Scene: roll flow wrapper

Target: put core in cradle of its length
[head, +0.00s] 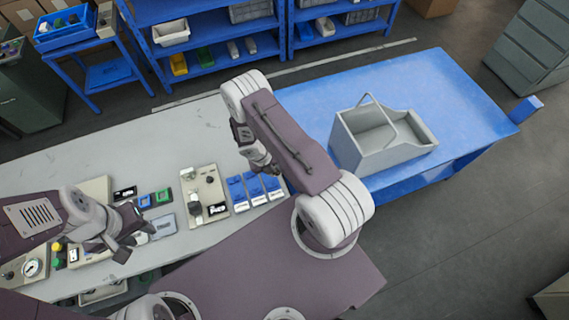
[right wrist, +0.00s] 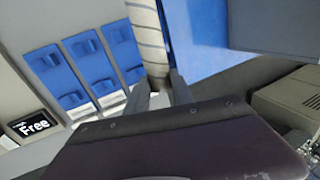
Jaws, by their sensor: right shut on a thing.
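The core (right wrist: 148,35), a pale cylinder with ring-like lines, stands between the fingers of my right gripper (right wrist: 164,88) in the right wrist view. That gripper is shut on it. In the head view my right gripper (head: 270,168) is above the right end of the grey bench, and the core is not clearly visible there. Three blue cradles (head: 255,189) with white labels stand side by side just below it. They also show left of the core in the right wrist view (right wrist: 97,68); their labels are unreadable. My left gripper (head: 108,250) looks open and empty over the bench's left part.
A beige panel with knobs (head: 203,190) and a black "Free" sign (right wrist: 30,125) stand left of the cradles.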

